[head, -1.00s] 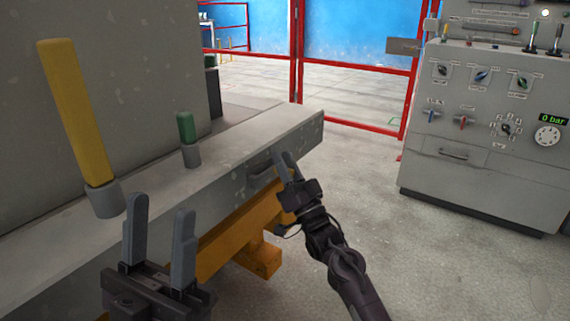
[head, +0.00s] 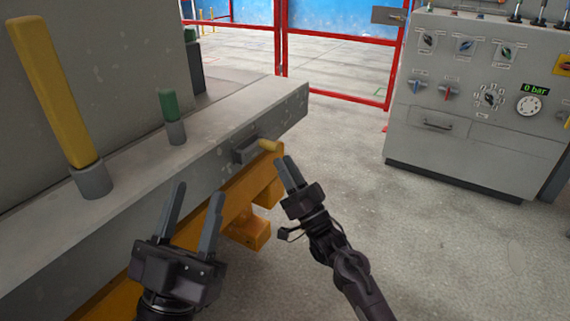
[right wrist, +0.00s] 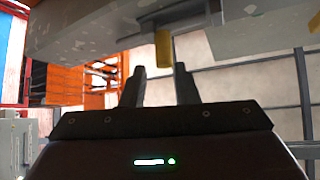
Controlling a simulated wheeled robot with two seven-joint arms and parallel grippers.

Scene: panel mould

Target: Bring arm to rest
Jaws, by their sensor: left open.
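My left gripper (head: 197,195) is open and empty in the lower left of the head view, in front of the grey panel mould (head: 215,150). My right gripper (head: 286,161) stands off the mould's front edge, just right of a short yellow peg (head: 268,146) that sticks out beside a small grey bracket (head: 248,151). In the right wrist view, its two fingers (right wrist: 160,70) are apart with nothing between them. The yellow peg (right wrist: 163,50) shows beyond the fingertips, apart from them.
A tall yellow post (head: 50,90) and a short green post (head: 170,106) stand in sockets on the mould. Orange beams (head: 250,230) lie below it. A grey control cabinet (head: 465,120) stands at the right, a red fence (head: 335,90) behind. The floor between (head: 430,240) is clear.

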